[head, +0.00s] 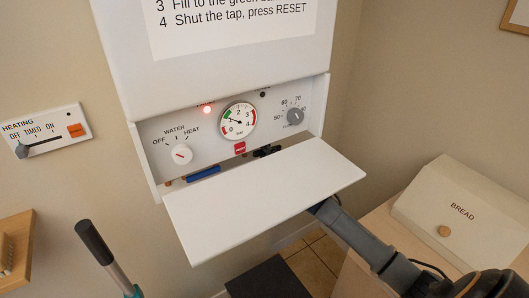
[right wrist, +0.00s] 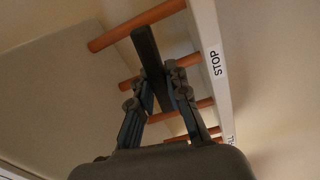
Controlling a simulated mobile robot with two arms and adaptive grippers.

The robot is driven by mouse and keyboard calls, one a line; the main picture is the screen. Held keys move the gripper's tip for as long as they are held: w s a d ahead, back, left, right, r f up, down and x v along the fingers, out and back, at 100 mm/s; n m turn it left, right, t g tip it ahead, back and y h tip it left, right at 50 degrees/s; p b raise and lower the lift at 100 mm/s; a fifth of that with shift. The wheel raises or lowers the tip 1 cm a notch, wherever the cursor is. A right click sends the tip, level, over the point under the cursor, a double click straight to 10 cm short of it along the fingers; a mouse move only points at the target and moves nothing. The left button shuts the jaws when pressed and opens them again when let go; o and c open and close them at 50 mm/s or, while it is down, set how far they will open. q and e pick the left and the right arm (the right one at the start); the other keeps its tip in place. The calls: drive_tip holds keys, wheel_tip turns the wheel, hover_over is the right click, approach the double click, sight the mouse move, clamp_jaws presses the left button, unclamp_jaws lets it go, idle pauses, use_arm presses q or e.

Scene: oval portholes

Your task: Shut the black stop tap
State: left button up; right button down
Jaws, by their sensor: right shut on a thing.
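The black stop tap (head: 267,151) shows partly in the head view, under the boiler's control panel behind the white flap (head: 265,195). In the right wrist view its dark lever (right wrist: 147,50) lies across the line of the copper pipes, near a STOP label (right wrist: 215,63). My right gripper (right wrist: 164,78) is shut on this lever, a finger on each side. In the head view my right arm reaches up from the lower right under the flap, which hides the gripper. My left gripper is not in view.
A blue tap lever (head: 205,174) sits left of the black one. The pressure gauge (head: 238,121) needle points up-left, and a red lamp (head: 207,110) is lit. A bread bin (head: 450,208) stands at the right; a black-gripped handle (head: 95,243) stands lower left.

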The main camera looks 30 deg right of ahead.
drive_tip(key=shift+r+n, duration=0.1)
drive_tip(key=shift+n, duration=0.5)
drive_tip(key=c, duration=1.3)
unclamp_jaws()
drive_tip(key=shift+s, duration=0.1)
drive_tip(key=s, duration=1.1)
drive_tip(key=shift+s+d, duration=0.2)
drive_tip(key=shift+s, duration=0.2)
